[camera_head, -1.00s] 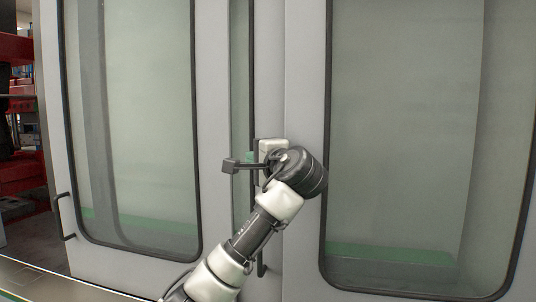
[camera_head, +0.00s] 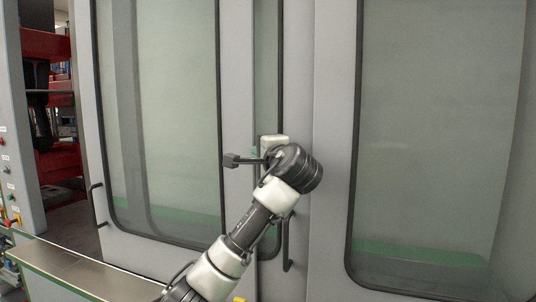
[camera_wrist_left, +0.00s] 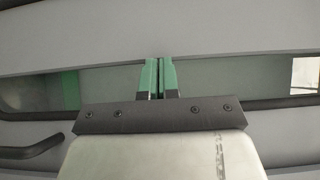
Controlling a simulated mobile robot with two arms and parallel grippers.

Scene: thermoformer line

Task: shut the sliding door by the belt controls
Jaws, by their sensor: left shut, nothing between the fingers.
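A grey door panel with a tall window (camera_head: 232,90) stands left of centre, with a dark handle (camera_head: 97,206) near its lower left edge. An opening with red machinery lies between it and a button column on the left. My right gripper is out of view.
The column (camera_head: 12,140) with coloured buttons stands at the far left. Red machinery (camera_head: 48,45) shows through the opening. A low metal surface with a green edge (camera_head: 75,262) runs along the lower left, in front of the left panel.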

